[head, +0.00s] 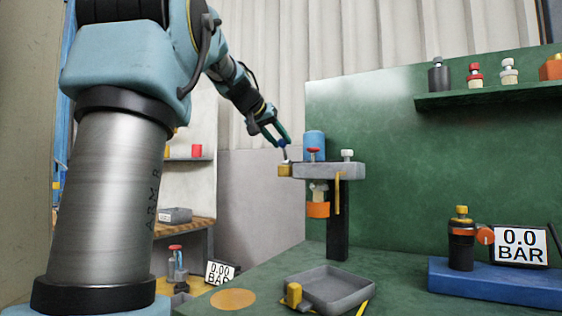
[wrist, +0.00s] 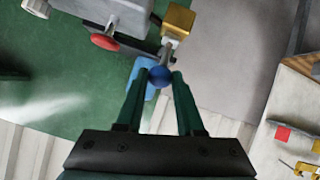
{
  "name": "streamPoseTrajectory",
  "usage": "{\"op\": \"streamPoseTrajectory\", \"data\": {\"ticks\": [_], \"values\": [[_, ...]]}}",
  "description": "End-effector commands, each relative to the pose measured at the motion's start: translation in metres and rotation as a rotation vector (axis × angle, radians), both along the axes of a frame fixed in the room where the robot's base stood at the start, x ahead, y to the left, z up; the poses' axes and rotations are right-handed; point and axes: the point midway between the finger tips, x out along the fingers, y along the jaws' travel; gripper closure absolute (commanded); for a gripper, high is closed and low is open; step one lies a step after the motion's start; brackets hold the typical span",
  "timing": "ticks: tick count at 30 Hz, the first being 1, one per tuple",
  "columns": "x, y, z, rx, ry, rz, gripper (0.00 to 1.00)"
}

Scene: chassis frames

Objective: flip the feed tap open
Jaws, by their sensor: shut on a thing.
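The tap is a brass block (head: 285,170) at the left end of the grey manifold (head: 330,171). A short grey lever (wrist: 167,52) with a blue ball knob (wrist: 160,77) comes off the brass block, which also shows in the wrist view (wrist: 179,20). In the head view the lever stands up from the block, slightly tilted. My gripper (head: 282,142) comes in from the upper left. In the wrist view its green fingers are shut on the blue knob, one on each side.
A red knob (head: 313,151), a white knob (head: 347,155) and a blue cylinder (head: 314,143) are close by the tap. A grey tray (head: 342,284) lies below on the green bench. A blue base (head: 495,284) with a 0.0 BAR display (head: 520,243) stands right.

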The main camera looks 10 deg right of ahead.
Motion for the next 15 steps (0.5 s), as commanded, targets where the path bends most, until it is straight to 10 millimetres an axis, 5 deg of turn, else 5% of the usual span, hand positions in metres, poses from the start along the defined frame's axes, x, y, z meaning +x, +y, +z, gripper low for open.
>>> {"op": "streamPoseTrajectory", "data": {"ticks": [1,15], "values": [[-0.0017,0.0021,-0.0116,-0.015,-0.021,0.002,1.00],[-0.0095,0.0075,-0.0132,-0.107,-0.143,0.001,1.00]]}}
